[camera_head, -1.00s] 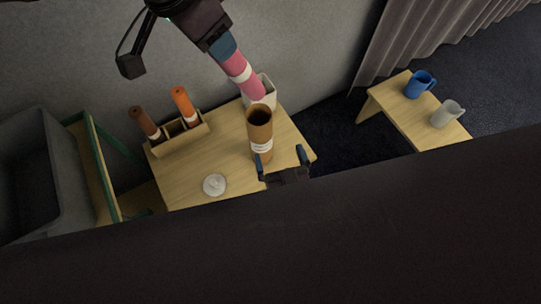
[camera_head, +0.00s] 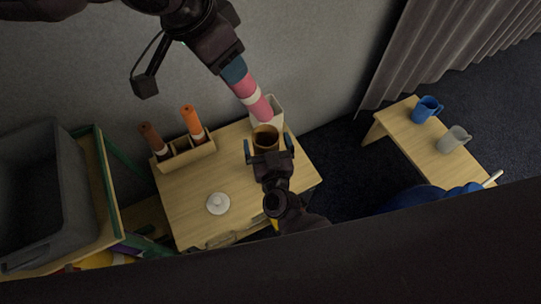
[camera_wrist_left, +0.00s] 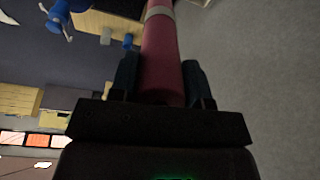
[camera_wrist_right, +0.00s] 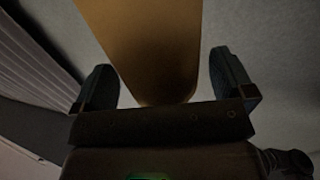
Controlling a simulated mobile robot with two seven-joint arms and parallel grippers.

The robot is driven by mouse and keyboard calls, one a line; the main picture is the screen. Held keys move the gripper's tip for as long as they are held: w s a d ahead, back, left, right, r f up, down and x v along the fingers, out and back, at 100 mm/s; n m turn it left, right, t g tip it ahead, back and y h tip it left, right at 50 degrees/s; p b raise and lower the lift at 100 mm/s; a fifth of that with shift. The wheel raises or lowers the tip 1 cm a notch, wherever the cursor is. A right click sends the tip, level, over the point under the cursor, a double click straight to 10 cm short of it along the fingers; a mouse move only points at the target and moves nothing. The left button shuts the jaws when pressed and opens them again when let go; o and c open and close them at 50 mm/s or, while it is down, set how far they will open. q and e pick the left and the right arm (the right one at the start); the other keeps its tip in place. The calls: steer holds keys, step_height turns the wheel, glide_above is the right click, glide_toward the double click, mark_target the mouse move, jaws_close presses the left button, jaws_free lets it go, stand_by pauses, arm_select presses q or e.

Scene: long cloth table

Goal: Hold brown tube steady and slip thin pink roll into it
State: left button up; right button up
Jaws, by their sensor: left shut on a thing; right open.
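The brown tube (camera_head: 265,132) stands upright on the small wooden table. Its open mouth faces up and its lower part is hidden behind my right gripper (camera_head: 270,148). My right gripper is open, with a finger on each side of the tube; the tube's wall (camera_wrist_right: 150,50) also fills the gap in the right wrist view. My left gripper (camera_head: 233,68) is shut on the upper end of the pink roll (camera_head: 246,90), which has pale bands. The roll hangs tilted, its lower end appearing just above the tube's mouth. The roll (camera_wrist_left: 161,55) also shows between the fingers in the left wrist view.
A white container (camera_head: 275,105) stands behind the tube. A wooden holder (camera_head: 186,158) with a brown and an orange roll is at the left. A white lidded item (camera_head: 218,203) sits in front. Blue (camera_head: 427,108) and grey (camera_head: 454,138) mugs stand on another table at right.

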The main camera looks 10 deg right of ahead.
steer(key=shift+w, duration=0.9)
steer(key=c, duration=1)
arm_select(q)
step_height(320, 180, down, 12)
steer(key=shift+r, duration=0.15)
steer(key=o, duration=1.3)
steer(key=shift+r, duration=0.1)
